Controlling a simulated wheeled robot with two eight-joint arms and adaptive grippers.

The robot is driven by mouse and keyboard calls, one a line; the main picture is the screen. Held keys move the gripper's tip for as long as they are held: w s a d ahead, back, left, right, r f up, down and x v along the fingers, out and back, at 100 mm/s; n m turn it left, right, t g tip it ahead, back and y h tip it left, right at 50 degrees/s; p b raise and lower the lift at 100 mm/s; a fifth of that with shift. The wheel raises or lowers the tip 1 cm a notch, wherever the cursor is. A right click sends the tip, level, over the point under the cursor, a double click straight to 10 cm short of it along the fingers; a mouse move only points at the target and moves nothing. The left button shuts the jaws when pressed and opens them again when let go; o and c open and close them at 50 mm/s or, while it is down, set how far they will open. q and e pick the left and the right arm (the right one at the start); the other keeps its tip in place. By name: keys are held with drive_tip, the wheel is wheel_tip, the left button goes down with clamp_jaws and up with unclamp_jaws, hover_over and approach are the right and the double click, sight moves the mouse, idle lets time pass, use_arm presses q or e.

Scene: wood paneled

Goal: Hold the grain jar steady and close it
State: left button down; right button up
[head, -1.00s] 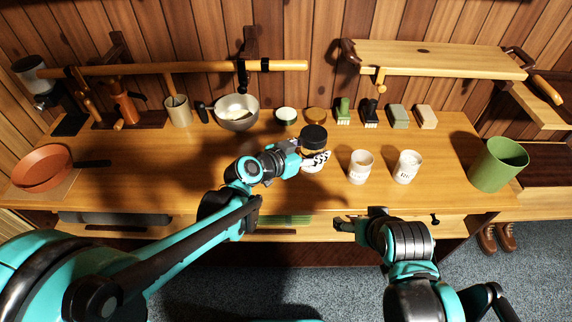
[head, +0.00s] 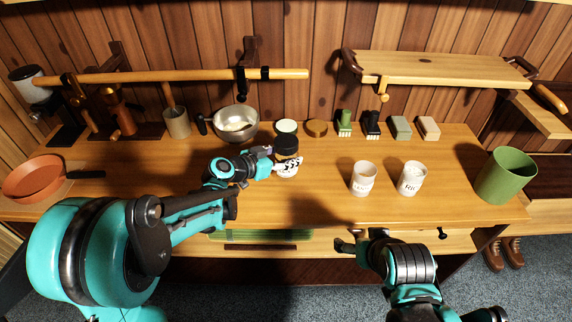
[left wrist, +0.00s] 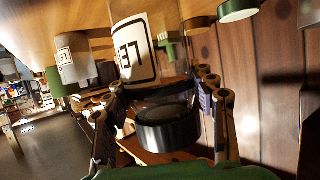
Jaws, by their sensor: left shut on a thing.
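A jar with a black top (head: 287,144) stands upright at the middle of the bench in the head view. I cannot tell whether that top is fully seated, or whether the jar touches the bench. My right gripper (head: 347,240) is at the bench's front edge, away from the jar; its fingers are unclear.
Two pale labelled jars (head: 363,179) (head: 411,178) stand to the right. A pale disc-topped item (head: 286,126) and a brown round item (head: 317,128) sit behind the held jar. A metal bowl (head: 236,124) and a green bin (head: 506,175) are farther off. The front middle bench is clear.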

use_arm(q)
drive_tip(key=shift+f+b, duration=0.85)
drive_tip(key=shift+f, duration=1.1)
drive_tip(key=shift+f, duration=0.15)
drive_tip(key=c, duration=0.5)
unclamp_jaws()
drive_tip(key=shift+c, duration=0.2)
drive_tip(key=shift+r, duration=0.3)
drive_tip(key=p+v, duration=0.3)
drive_tip(key=v, duration=0.9)
